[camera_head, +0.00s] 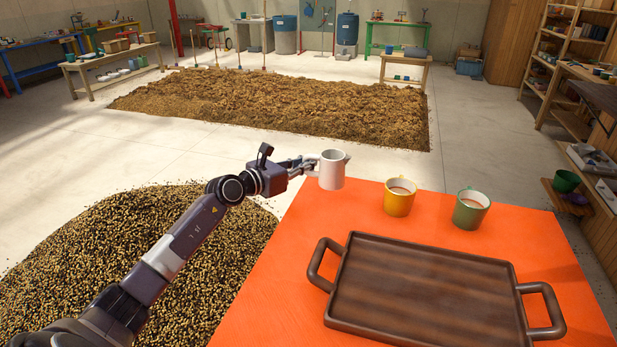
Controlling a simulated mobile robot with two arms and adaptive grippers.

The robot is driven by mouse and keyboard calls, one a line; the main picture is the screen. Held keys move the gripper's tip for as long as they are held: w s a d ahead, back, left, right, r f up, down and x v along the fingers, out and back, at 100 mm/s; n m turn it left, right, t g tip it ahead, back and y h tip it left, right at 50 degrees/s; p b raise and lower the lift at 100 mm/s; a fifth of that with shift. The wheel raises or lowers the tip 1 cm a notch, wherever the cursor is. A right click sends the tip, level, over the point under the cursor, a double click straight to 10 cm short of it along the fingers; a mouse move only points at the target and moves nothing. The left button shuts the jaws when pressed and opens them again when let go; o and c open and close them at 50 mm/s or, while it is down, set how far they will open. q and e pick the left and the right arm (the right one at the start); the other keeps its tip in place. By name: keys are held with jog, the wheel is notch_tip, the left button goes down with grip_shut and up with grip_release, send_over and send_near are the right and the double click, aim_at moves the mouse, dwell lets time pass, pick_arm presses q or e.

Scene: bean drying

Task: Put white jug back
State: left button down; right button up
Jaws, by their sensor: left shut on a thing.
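The white jug (332,171) is upright at the far left edge of the orange table (270,290). My left gripper (312,168) is shut on the white jug from its left side. I cannot tell whether the jug's base touches the table or is held just above it. My left arm reaches in from the lower left, over the bean pile. My right gripper is not in view.
A yellow mug (398,203) and a green mug (467,216) with drink in them stand right of the jug. An empty dark wooden tray (430,290) with two handles lies in front. A bean heap (215,285) lies on the floor at left.

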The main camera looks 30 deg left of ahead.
pick_arm(q)
jog(key=shift+f, duration=0.7)
jog(key=shift+a+f+b, duration=0.1)
jog(key=shift+f+b, duration=0.2)
jog(key=shift+f, duration=1.55)
jog(key=shift+f, duration=0.15)
jog(key=c, duration=2.3)
grip_release()
jog(key=o, duration=0.3)
